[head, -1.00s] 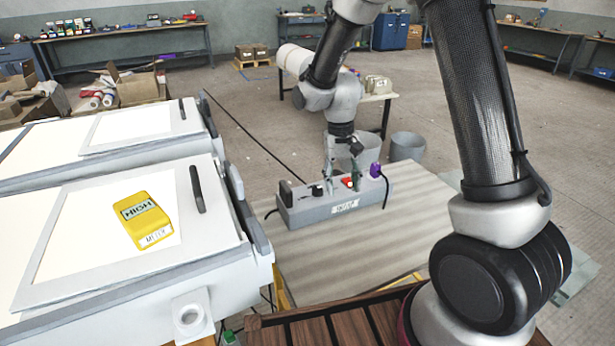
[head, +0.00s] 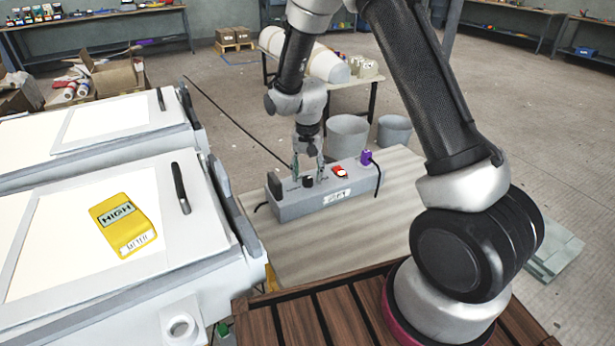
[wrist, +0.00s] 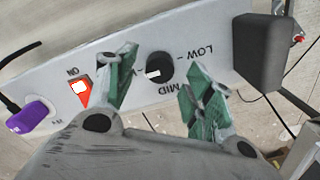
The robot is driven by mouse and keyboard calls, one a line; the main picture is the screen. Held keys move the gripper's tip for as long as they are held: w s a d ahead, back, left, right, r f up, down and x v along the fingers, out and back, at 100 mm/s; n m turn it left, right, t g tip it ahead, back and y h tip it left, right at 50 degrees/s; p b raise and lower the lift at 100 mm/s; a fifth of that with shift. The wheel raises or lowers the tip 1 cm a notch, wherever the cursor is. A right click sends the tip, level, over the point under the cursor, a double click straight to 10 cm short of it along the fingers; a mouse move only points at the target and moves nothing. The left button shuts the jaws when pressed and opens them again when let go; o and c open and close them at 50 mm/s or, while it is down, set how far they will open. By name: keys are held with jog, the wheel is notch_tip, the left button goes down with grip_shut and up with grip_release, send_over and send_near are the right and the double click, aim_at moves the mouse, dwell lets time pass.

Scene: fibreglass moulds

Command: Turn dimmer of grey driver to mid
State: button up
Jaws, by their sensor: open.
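The grey driver (head: 290,208) is a long box on the bench, with a black dimmer knob (head: 308,181) on top. In the wrist view the knob (wrist: 163,62) has a white pointer mark towards the left of the picture. LOW is printed at its right, MID below it; the label at the left is mostly hidden by a finger. My gripper (head: 308,170) is open, with green-padded fingertips on either side of the knob; the wrist view shows the gripper (wrist: 159,72) too. Contact cannot be told. A yellow meter (head: 125,225) reads HIGH.
The driver carries a red switch (head: 339,171) marked ON, a purple plug (head: 366,157) with a cable, and a dark block (head: 274,186) at its left end. Bare bench (head: 340,245) lies in front of the driver.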

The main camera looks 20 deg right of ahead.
jog(key=shift+f, duration=0.95)
jog(key=c, duration=1)
